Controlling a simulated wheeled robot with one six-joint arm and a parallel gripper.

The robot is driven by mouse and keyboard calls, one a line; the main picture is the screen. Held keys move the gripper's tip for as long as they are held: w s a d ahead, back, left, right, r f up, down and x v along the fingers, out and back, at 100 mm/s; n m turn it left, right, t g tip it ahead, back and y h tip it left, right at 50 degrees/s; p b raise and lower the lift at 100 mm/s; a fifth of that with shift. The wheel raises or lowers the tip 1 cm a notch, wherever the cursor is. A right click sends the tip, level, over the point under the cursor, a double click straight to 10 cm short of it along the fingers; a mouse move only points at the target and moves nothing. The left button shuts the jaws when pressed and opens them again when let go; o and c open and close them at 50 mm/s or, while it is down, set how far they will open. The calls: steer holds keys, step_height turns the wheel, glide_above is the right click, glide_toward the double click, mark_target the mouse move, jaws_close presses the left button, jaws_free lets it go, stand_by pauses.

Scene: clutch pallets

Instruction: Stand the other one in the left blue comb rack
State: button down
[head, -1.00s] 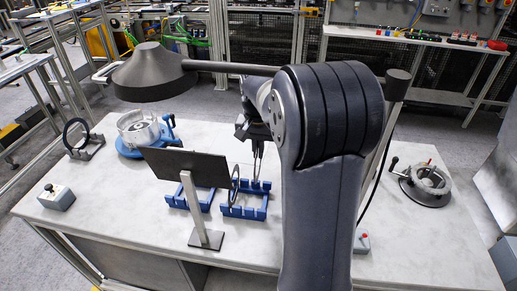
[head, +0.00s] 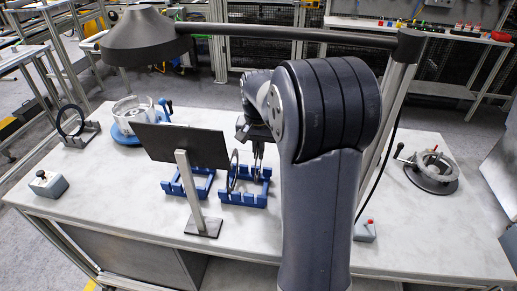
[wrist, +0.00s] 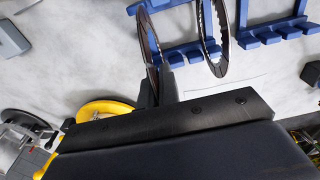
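Two blue comb racks stand side by side on the table, the left one (head: 176,187) partly behind a dark panel and the right one (head: 262,198). One thin ring plate (head: 233,171) stands upright at the right rack; it shows with a toothed inner edge in the wrist view (wrist: 224,62). A second ring plate (wrist: 155,55) is nearly edge-on beside it, at the end of that rack. My gripper (head: 257,158) is over the right rack, fingers down. In the wrist view its fingers (wrist: 158,90) are apart at the second ring's near rim. Contact is unclear.
The dark panel on a post (head: 181,145) stands in front of the left rack. A lamp arm (head: 290,33) crosses above. A blue-based fixture (head: 125,112), a black ring stand (head: 72,125) and a black fixture (head: 432,173) stand farther out.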

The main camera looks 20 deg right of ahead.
steer(key=shift+f+b, duration=1.5)
steer(key=shift+f, duration=1.2)
steer(key=c, duration=1.6)
jaws_free()
steer(key=shift+r, duration=0.1)
step_height(320, 180, up, 8)
steer(key=p, duration=0.7)
steer(key=shift+f+b, duration=2.85)
steer(key=shift+f, duration=0.25)
